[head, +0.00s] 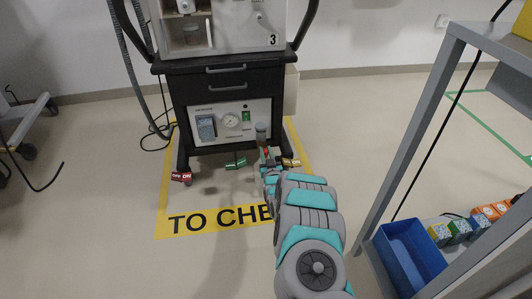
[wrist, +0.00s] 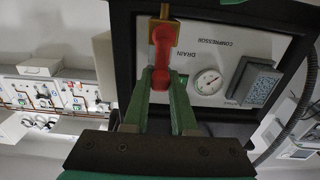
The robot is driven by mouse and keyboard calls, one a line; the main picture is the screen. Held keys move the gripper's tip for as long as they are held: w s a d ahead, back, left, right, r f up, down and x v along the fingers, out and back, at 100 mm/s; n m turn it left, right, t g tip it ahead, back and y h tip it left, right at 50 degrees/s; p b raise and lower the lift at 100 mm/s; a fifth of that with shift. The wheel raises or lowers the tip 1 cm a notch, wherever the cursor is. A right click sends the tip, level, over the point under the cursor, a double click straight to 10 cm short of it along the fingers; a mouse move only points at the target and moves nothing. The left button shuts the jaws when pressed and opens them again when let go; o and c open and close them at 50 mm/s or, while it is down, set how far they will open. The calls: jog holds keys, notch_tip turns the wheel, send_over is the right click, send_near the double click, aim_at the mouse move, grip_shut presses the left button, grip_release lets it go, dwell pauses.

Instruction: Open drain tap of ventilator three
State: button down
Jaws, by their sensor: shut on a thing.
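Ventilator three (head: 225,70) stands ahead in the head view, with a "3" label at its upper right. Its lower panel (head: 225,120) has a gauge, and the wrist view shows this panel upside down with "COMPRESSOR" and "DRAIN" on it. The drain tap has a red handle (wrist: 163,38) and a brass-coloured body (wrist: 165,10), beside the word "DRAIN". My gripper (wrist: 162,82) has its green fingers closed on the red handle's near end. In the head view my gripper (head: 267,160) is at the panel's lower right, and my arm hides part of it.
A yellow floor frame (head: 165,215) reading "TO CHE…" surrounds the ventilator's base. Red (head: 181,176) and green tags sit low at the base. A grey shelf (head: 410,130) stands close on the right, with a blue bin (head: 408,255) and small boxes.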

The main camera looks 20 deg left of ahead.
jog(key=shift+p, duration=0.3)
jog(key=shift+s+a+f+n+p, duration=0.55)
jog(key=shift+n+p, duration=0.8)
jog(key=shift+n, duration=1.3)
jog(key=shift+s+a+f+n+p, duration=0.25)
jog(key=shift+a+f+n+p, duration=0.85)
jog(key=shift+n, duration=1.6)
jog(key=shift+s+a+f+n+p, duration=0.35)
jog(key=shift+n+p, duration=1.3)
jog(key=shift+n, duration=1)
jog(key=c, duration=0.7)
grip_release()
jog(key=shift+d+r, duration=0.1)
